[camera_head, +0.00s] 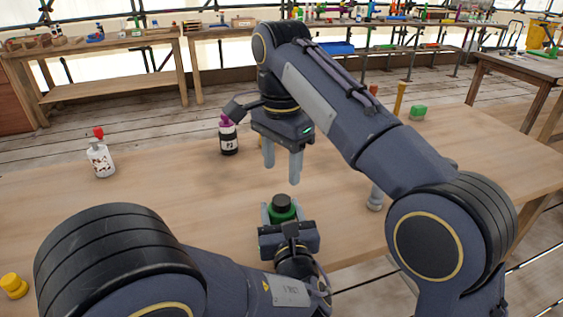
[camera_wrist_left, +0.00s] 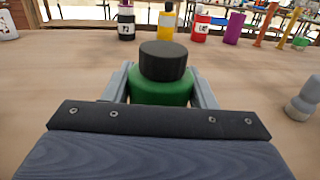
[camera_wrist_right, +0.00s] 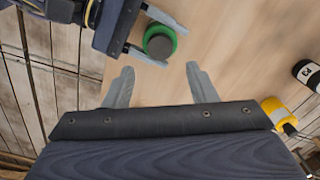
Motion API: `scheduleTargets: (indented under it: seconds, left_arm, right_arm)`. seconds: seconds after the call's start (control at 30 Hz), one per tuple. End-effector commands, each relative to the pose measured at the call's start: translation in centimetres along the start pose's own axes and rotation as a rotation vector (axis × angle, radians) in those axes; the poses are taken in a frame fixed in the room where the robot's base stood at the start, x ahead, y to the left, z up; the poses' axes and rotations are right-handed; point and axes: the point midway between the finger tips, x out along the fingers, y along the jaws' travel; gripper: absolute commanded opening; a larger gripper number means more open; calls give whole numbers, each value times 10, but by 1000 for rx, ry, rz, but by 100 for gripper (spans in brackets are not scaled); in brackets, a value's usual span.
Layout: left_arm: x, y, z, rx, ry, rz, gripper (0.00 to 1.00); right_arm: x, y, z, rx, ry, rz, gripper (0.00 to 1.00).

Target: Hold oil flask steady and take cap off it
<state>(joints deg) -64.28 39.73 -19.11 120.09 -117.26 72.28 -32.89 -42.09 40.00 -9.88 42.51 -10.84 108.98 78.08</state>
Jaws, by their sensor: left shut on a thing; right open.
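The oil flask (camera_head: 283,214) is green with a black cap (camera_head: 282,201) on top, and it stands upright at the table's near side. My left gripper (camera_head: 281,213) is shut on the flask, with one finger on each side. The left wrist view shows the green flask body (camera_wrist_left: 161,92) between the fingers and the cap (camera_wrist_left: 164,60) above them. My right gripper (camera_head: 282,168) is open and empty, above and behind the flask, fingers pointing down. The right wrist view shows the cap (camera_wrist_right: 161,43) from above, beyond the right fingertips, not between them.
A black-and-white bottle (camera_head: 228,139) with a purple top stands behind the right gripper. A white bottle (camera_head: 101,160) with a red top is at left. A grey object (camera_head: 375,198) stands right of the flask.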

Motion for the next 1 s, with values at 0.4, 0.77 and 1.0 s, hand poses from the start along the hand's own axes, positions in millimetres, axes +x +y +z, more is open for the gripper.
scheduleTargets:
  seconds: [0.4, 0.77, 1.0]
  left_arm:
    - [0, 0, 0, 0, -1, 0, 0]
    - [0, 0, 0, 0, -1, 0, 0]
    - [0, 0, 0, 0, -1, 0, 0]
  right_arm:
    - [0, 0, 0, 763, -1, 0, 52]
    - [31, 1, 0, 836, 0, 4, 52]
    - [66, 1, 0, 834, 0, 3, 52]
